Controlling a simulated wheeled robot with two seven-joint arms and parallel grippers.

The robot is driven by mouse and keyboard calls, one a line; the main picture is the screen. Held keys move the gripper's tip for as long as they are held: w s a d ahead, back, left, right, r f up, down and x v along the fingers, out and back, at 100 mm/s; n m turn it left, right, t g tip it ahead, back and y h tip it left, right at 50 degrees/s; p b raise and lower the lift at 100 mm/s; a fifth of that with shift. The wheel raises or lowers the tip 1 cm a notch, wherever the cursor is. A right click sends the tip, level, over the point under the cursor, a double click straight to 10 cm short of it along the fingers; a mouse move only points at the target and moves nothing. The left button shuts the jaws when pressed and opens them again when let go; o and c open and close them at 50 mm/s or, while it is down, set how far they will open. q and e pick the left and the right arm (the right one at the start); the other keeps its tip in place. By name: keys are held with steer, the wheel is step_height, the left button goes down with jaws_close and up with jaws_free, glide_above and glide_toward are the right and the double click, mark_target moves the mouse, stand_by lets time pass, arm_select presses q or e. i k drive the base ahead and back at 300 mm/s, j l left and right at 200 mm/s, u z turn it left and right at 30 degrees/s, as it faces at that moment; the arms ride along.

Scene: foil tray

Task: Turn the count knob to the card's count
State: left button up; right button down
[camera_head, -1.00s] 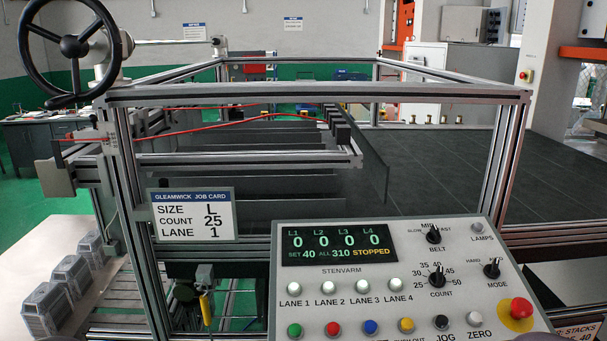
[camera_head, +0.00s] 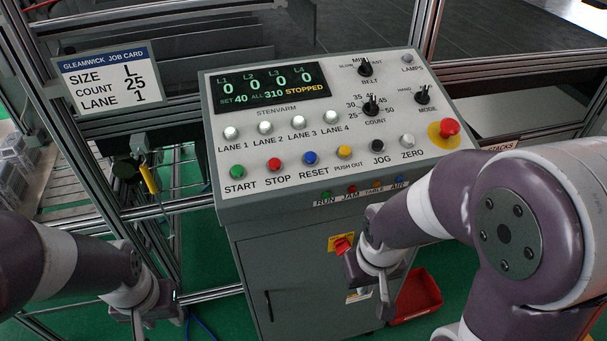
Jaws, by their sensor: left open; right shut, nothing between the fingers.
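The job card (camera_head: 108,80) at the upper left reads SIZE L, COUNT 25, LANE 1. The black count knob (camera_head: 371,105) is on the sloped control panel (camera_head: 225,160), with numbers around it from 25 to 50. Its pointer appears to point up near 40. My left gripper (camera_head: 158,315) is open at the lower left, below and apart from the panel. My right gripper (camera_head: 385,300) is shut and empty, in front of the cabinet below the panel.
The belt knob (camera_head: 365,68) and mode knob (camera_head: 422,96) sit close to the count knob. A red emergency stop (camera_head: 449,128) is to the right, near my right arm. Coloured buttons line the front. A red bin (camera_head: 415,298) stands on the green floor.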

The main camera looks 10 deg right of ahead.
mark_target(370, 108)
steer(key=k+j+z, duration=0.85)
steer(key=k+j, duration=0.05)
steer(key=j, duration=0.05)
